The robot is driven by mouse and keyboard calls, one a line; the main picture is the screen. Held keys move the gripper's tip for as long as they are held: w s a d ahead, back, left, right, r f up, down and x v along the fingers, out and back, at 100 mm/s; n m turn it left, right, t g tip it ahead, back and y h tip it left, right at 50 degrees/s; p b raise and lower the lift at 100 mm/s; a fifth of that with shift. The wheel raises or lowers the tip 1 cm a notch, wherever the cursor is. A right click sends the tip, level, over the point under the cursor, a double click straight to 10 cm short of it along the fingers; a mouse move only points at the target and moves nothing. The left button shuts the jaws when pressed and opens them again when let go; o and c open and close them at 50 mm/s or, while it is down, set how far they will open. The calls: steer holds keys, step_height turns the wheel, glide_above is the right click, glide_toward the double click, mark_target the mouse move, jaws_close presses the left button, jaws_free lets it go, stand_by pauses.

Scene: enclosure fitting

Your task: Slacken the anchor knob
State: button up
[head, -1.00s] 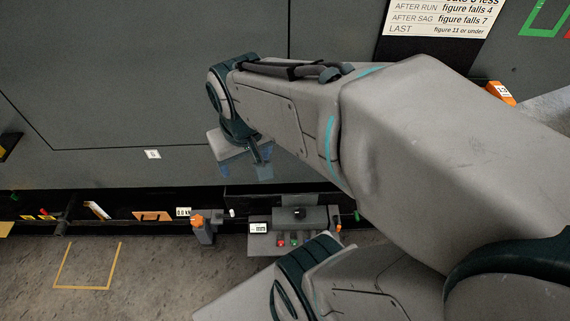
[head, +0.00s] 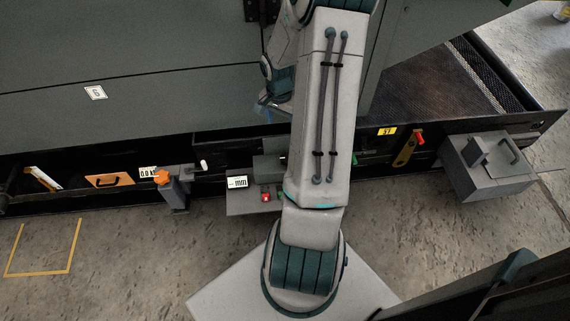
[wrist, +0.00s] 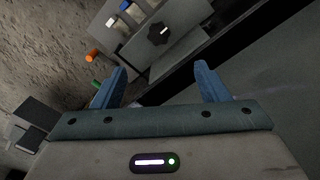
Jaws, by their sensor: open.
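No label reads "anchor", so I cannot tell which knob is the anchor knob. A black lobed knob (wrist: 158,33) sits on a grey console plate, beyond my gripper's fingertips in the wrist view. An orange star-shaped knob (head: 163,178) tops a grey post by the low rail in the head view. My gripper (wrist: 162,82) is open, with two blue fingers apart and nothing between them. In the head view my gripper (head: 268,106) is partly hidden by my arm, in front of the grey enclosure wall. It touches neither knob.
The grey console (head: 240,205) has a mm display and a red button; my arm covers part of it. A 0.0 kN display (head: 148,173) is beside the orange knob. A grey box (head: 490,165) and a brass lever with red tip (head: 408,148) stand at right.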

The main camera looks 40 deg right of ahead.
steer(key=shift+m, duration=0.7)
steer(key=f+b, duration=0.2)
steer(key=f, duration=0.4)
steer(key=d+f+b, duration=0.1)
steer(key=f+b, duration=0.1)
steer(key=f, duration=0.4)
steer(key=d+f+b, duration=0.1)
steer(key=f+b, duration=0.1)
steer(key=f, duration=0.5)
steer(key=shift+f+b, duration=0.1)
steer(key=shift+b, duration=0.2)
steer(key=c, duration=1)
